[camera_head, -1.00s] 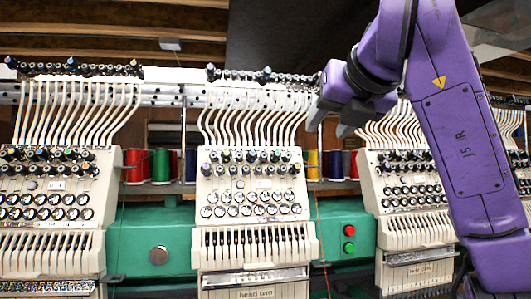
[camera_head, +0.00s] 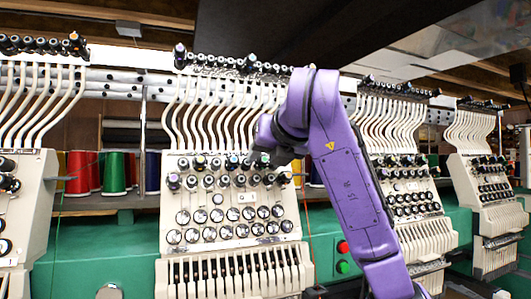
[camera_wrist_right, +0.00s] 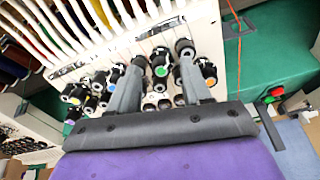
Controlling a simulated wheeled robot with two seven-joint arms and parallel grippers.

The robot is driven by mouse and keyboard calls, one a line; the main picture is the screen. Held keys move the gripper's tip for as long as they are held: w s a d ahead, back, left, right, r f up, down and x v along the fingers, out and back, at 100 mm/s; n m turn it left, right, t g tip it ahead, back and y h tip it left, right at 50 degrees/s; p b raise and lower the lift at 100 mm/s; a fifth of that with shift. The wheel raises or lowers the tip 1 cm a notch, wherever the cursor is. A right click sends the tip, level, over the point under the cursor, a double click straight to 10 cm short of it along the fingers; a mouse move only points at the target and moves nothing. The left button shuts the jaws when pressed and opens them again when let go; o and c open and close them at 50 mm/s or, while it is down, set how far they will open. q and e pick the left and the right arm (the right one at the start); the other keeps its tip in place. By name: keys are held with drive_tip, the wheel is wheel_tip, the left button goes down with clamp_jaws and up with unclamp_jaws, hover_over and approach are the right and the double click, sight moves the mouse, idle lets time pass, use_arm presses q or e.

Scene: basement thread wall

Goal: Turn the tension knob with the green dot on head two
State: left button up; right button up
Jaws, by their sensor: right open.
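Head two (camera_head: 235,245) is the cream machine head in the middle of the head view, with rows of black tension knobs. The knob with the green dot (camera_wrist_right: 160,68) shows in the right wrist view between my two grey fingers; in the head view a green-topped knob (camera_head: 264,159) is beside the fingers. My right gripper (camera_wrist_right: 161,62) is open, with one finger on each side of this knob; it also shows in the head view (camera_head: 266,150). I cannot tell whether the fingers touch the knob. My left gripper is out of view.
Neighbouring knobs crowd close, including one with an orange dot (camera_wrist_right: 88,105). White thread tubes (camera_head: 205,115) rise above the head. Other heads (camera_head: 425,235) stand to the right. Red (camera_head: 343,247) and green buttons sit on the green beam. Thread cones (camera_head: 113,172) stand behind.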

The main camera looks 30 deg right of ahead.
drive_tip(key=shift+w+f, duration=0.1)
drive_tip(key=shift+w, duration=0.25)
drive_tip(key=shift+s+d, duration=0.15)
drive_tip(key=shift+s, duration=0.1)
drive_tip(key=shift+w, duration=0.15)
clamp_jaws()
